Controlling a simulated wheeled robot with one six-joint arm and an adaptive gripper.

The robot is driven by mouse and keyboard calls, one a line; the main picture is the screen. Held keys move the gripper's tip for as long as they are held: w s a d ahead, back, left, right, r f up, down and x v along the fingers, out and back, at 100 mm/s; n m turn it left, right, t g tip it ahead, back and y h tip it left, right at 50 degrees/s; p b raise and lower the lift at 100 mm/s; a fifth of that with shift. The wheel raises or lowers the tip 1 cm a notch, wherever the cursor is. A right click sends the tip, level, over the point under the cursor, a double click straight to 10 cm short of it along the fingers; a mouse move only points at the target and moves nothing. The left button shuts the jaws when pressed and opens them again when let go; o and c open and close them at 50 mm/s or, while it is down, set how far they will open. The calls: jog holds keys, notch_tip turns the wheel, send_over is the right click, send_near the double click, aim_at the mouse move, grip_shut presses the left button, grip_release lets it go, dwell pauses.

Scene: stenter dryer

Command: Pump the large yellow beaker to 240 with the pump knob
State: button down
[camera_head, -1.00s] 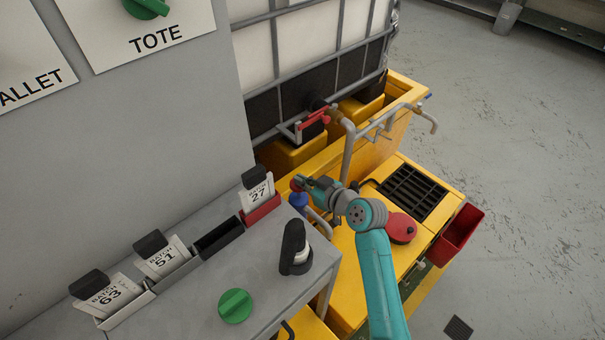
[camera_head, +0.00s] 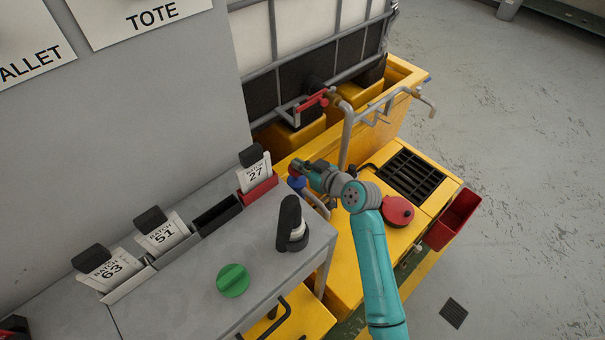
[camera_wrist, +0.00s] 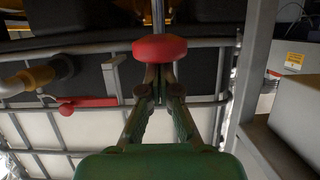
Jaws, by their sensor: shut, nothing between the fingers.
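A red knob (camera_wrist: 160,48) on a thin metal rod shows in the wrist view, right at the tips of my gripper (camera_wrist: 160,88). I take it for the pump knob. My fingers are shut, with nothing between them, and their tips are against or just behind the knob; I cannot tell which. In the head view my gripper (camera_head: 303,170) is beyond the far right corner of the grey bench, with a bit of red at its tip and a blue part (camera_head: 297,184) just below. I cannot make out a large yellow beaker or any reading in either view.
The grey bench (camera_head: 185,295) holds a green knob (camera_head: 233,280), a black handle (camera_head: 291,225) and batch card holders. A caged tote with a red valve handle (camera_head: 312,99) stands behind. A bent pipe (camera_head: 347,140) rises close to my arm. Open floor lies right.

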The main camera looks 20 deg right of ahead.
jog(key=v, duration=1)
jog(key=shift+r, duration=0.45)
notch_tip(320, 180, up, 11)
jog(key=a+g+h, duration=0.1)
jog(key=g+h, duration=0.1)
jog(key=g, duration=0.1)
jog(key=shift+w+f, duration=0.15)
jog(key=shift+f, duration=0.05)
jog(key=x, duration=0.4)
jog(key=s+f+x, duration=0.1)
jog(key=x, duration=0.6)
jog(key=shift+w+f, duration=0.15)
jog(key=shift+f, duration=1.1)
